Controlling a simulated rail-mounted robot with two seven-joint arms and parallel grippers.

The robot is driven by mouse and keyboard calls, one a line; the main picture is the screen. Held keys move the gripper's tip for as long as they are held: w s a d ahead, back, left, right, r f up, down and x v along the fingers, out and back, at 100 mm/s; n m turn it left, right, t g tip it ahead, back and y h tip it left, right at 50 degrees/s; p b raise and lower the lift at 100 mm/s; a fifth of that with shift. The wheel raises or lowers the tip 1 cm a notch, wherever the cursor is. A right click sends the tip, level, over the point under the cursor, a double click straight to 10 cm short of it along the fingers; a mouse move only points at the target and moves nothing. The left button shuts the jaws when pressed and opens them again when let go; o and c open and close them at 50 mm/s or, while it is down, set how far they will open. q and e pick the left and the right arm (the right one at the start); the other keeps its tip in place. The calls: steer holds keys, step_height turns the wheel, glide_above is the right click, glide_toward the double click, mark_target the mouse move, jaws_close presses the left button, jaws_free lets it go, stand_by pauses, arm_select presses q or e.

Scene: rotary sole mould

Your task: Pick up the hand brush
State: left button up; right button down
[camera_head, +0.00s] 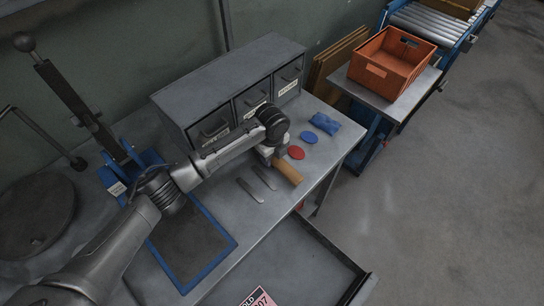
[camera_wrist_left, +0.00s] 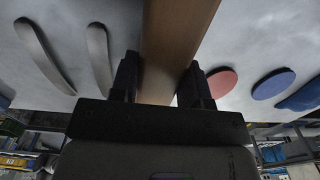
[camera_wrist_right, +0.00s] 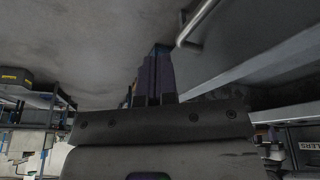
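The hand brush (camera_head: 288,172) shows as a wooden handle near the front edge of the grey table, its far part hidden by my left gripper (camera_head: 268,150). In the left wrist view the brown handle (camera_wrist_left: 176,40) runs between the two black fingers of my left gripper (camera_wrist_left: 160,80). The left finger overlaps the handle's edge, and a thin bright sliver shows by the right finger. I cannot tell whether the fingers press on it. My right gripper (camera_wrist_right: 155,78) has its fingers together, with nothing seen between them.
Two grey strips (camera_head: 257,184), a red oval (camera_head: 296,153), a blue oval (camera_head: 309,137) and a blue cloth (camera_head: 325,123) lie around the brush. A drawer cabinet (camera_head: 225,85) stands behind. An open drawer (camera_head: 300,255) juts out in front. An orange crate (camera_head: 392,60) is at right.

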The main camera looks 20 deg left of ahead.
arm_select(q)
steer(key=c, duration=0.5)
steer(key=shift+o, duration=0.2)
steer(key=shift+r, duration=0.15)
